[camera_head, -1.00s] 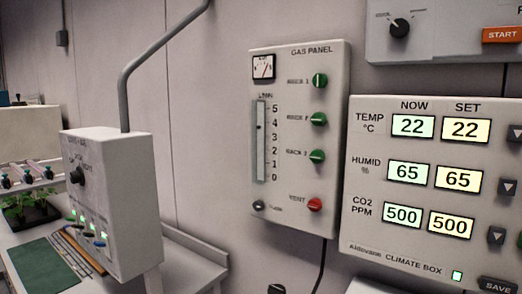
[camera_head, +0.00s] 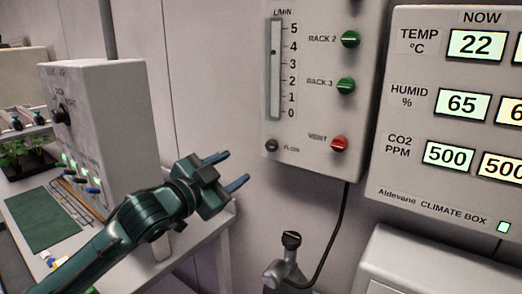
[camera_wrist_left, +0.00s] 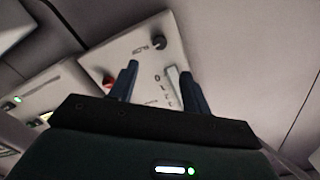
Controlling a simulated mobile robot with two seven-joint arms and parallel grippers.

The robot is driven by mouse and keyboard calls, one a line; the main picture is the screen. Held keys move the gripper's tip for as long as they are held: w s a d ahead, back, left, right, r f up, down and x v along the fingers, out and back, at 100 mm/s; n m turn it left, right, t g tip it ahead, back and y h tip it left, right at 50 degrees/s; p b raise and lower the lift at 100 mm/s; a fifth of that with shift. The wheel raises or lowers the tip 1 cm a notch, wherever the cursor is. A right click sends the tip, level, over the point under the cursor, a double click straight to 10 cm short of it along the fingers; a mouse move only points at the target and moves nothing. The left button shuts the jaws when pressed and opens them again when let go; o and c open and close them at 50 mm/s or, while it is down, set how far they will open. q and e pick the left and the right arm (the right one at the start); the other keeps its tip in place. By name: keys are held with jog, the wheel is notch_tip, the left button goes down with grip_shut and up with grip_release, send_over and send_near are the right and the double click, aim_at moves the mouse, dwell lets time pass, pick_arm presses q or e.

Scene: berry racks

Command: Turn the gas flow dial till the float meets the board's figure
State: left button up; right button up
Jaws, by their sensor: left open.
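The gas panel (camera_head: 374,120) hangs on the wall with its top cut off. Its small dark flow dial (camera_head: 271,145) is at the lower left, below the float tube (camera_head: 274,90). The dark float (camera_head: 274,51) stands a little under the 4 mark. My left gripper (camera_head: 234,170) is open and empty, left of and a little below the dial, apart from the panel. In the left wrist view, the flow dial (camera_wrist_left: 160,43) shows upside down beyond the open fingers. The board with the figure is not recognisable in view. My right gripper is not in view.
The red vent knob (camera_head: 339,144) and green rack knobs (camera_head: 345,86) are on the same panel. The climate box (camera_head: 440,180) is at the right. A grey wall box (camera_head: 110,110) stands left. A valve with a black knob (camera_head: 291,239) is below the panel.

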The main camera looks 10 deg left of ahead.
aim_at(269, 147)
pick_arm(q)
jog(key=p+x, duration=0.2)
jog(key=x, duration=1.1)
jog(key=shift+r, duration=0.1)
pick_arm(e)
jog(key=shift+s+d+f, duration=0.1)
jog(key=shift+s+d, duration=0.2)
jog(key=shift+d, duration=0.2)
pick_arm(q)
jog(key=shift+c, duration=0.5)
jog(key=c, duration=0.9)
jog(key=shift+r+m+p, duration=0.2)
jog(key=shift+m+p, duration=0.3)
jog(key=shift+p, duration=0.1)
jog(key=shift+m+p, duration=0.65)
jog(key=shift+m, duration=0.05)
jog(key=shift+m+p, duration=0.35)
jog(key=shift+m, duration=0.25)
jog(key=shift+f+m, duration=0.15)
jog(key=shift+m, duration=0.45)
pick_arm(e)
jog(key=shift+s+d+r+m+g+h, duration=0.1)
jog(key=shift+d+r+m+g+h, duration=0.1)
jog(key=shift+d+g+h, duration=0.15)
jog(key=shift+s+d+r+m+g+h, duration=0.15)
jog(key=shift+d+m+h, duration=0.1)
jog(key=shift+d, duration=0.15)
